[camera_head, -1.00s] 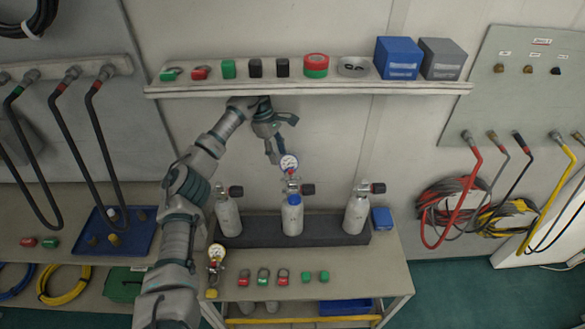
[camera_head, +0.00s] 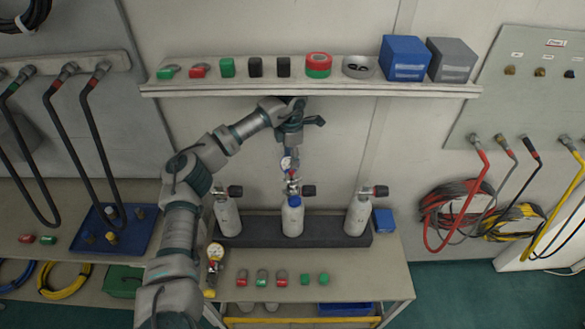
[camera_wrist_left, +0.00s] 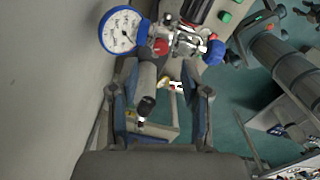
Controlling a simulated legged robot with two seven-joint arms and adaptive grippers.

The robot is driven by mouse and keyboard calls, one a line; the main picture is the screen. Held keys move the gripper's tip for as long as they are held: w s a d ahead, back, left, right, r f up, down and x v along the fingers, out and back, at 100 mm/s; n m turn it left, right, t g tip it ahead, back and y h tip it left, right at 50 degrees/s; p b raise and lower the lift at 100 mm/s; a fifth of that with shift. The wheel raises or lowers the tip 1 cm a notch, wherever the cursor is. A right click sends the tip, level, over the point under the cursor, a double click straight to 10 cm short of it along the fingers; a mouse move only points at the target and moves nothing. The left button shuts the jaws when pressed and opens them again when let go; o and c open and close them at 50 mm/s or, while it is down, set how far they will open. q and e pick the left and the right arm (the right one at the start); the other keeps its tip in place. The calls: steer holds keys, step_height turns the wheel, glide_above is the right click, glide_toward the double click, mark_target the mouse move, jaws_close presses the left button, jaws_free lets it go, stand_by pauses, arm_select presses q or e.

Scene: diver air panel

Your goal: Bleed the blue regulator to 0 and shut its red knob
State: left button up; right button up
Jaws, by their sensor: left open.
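The blue regulator (camera_head: 289,165) sits on top of the middle cylinder (camera_head: 292,216); my left gripper partly covers its gauge in the head view. In the left wrist view its blue-rimmed white gauge (camera_wrist_left: 121,30) is at the upper left, its red knob (camera_wrist_left: 160,46) is near the top middle and a blue knob (camera_wrist_left: 214,52) is to the right. The gauge reading is too small to tell. My left gripper (camera_head: 290,150) points down just above the regulator. In the left wrist view its fingers (camera_wrist_left: 164,95) are apart with nothing gripped. My right gripper is out of view.
Cylinders stand to the left (camera_head: 227,216) and right (camera_head: 357,215) on a dark block (camera_head: 262,232). A yellow regulator (camera_head: 215,255) and several red and green tags lie on the bench front. A shelf (camera_head: 310,91) with boxes is close above my left arm.

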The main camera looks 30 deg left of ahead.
mark_target(291, 171)
arm_select(q)
step_height(291, 171, down, 6)
steer(key=shift+a+r, duration=0.15)
steer(key=shift+r, duration=0.1)
steer(key=shift+f, duration=0.2)
steer(key=shift+d, duration=0.3)
steer(key=shift+a, duration=0.15)
jaws_close()
steer(key=shift+a, duration=0.1)
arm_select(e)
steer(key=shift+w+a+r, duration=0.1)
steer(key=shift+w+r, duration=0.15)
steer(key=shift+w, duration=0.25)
